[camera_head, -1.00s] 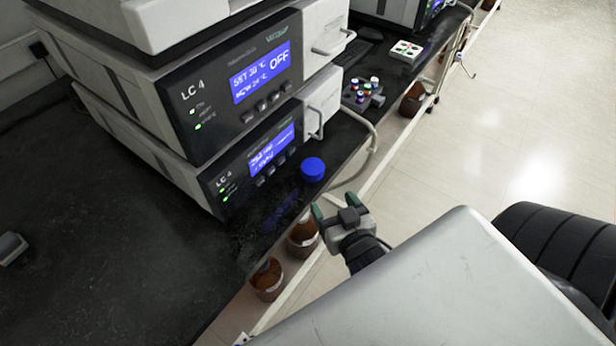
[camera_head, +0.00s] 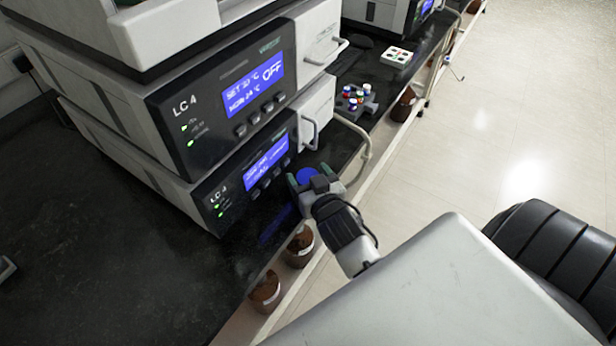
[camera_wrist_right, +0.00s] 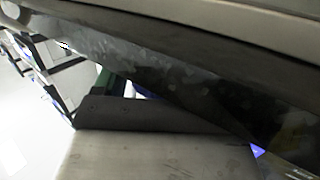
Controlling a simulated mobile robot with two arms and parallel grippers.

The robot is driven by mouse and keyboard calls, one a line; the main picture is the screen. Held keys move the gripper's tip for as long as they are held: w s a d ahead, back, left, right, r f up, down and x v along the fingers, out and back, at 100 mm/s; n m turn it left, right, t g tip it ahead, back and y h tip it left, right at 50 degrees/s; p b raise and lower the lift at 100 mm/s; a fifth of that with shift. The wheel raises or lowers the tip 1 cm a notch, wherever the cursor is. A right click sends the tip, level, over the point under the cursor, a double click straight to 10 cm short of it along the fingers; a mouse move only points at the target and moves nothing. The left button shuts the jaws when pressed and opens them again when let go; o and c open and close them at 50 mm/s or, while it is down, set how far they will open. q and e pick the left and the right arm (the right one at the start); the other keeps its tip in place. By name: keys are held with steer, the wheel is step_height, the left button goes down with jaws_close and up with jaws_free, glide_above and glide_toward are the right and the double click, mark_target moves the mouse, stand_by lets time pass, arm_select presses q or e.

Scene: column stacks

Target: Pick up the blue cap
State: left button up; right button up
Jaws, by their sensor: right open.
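The blue cap (camera_head: 306,175) sits on the black bench top near its front edge, in front of the lower LC 4 unit. My right gripper (camera_head: 308,183) is open at the cap, with its green-tipped fingers around or just above it; I cannot tell if they touch it. The gripper body hides part of the cap. In the right wrist view a green fingertip (camera_wrist_right: 103,80) shows, and only a sliver of blue is visible beside it. My left gripper is not in view.
The stacked LC 4 units (camera_head: 220,105) stand close behind the cap, with a white handle (camera_head: 309,132) sticking out. A grey holder with coloured caps (camera_head: 355,100) and a white tray (camera_head: 397,57) lie farther along. Brown bottles (camera_head: 265,293) stand below the bench edge.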

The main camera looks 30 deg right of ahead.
steer(key=shift+w, duration=0.15)
steer(key=c, duration=0.7)
steer(key=shift+d+r, duration=0.1)
steer(key=shift+r, duration=0.1)
steer(key=r+p, duration=0.1)
steer(key=r, duration=0.6)
steer(key=shift+s, duration=0.2)
steer(key=s+d, duration=0.2)
steer(key=s, duration=0.3)
steer(key=s+d, duration=0.2)
steer(key=s, duration=0.4)
steer(key=s+d+b, duration=0.1)
steer(key=s+d, duration=0.2)
steer(key=s, duration=0.2)
steer(key=shift+s+f, duration=0.25)
steer(key=shift+s, duration=0.15)
steer(key=shift+s+d, duration=0.25)
steer(key=shift+s, duration=0.45)
